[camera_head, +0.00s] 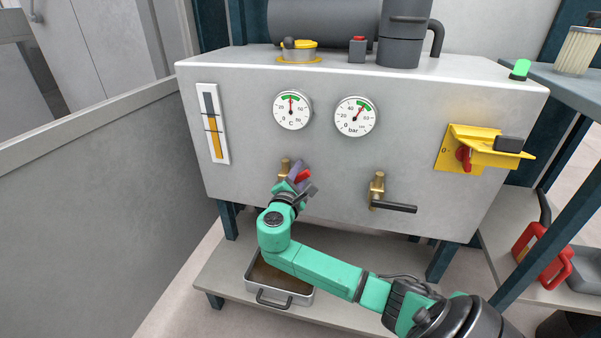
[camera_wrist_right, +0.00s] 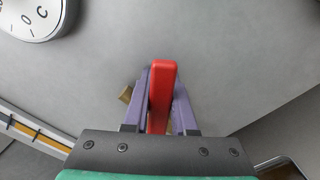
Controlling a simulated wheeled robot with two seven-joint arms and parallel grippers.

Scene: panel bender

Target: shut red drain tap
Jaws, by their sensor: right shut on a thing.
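The red drain tap's handle (camera_head: 304,176) is on the grey cabinet front, below the temperature gauge. Its brass body (camera_head: 284,167) shows just left of the handle. My right gripper (camera_head: 298,176) is at the tap, its purple fingers on either side of the red handle. In the right wrist view the red handle (camera_wrist_right: 162,95) lies between the two fingers (camera_wrist_right: 163,105), which are shut on it. A bit of brass (camera_wrist_right: 126,93) shows left of the fingers. The lower part of the tap is hidden behind my gripper. My left gripper is not in view.
A second brass tap (camera_head: 376,188) with a black lever (camera_head: 395,208) is to the right. A metal tray (camera_head: 278,291) sits on the shelf below. A yellow switch plate (camera_head: 458,143) is at the right. A red jerrycan (camera_head: 541,256) stands on the right shelf.

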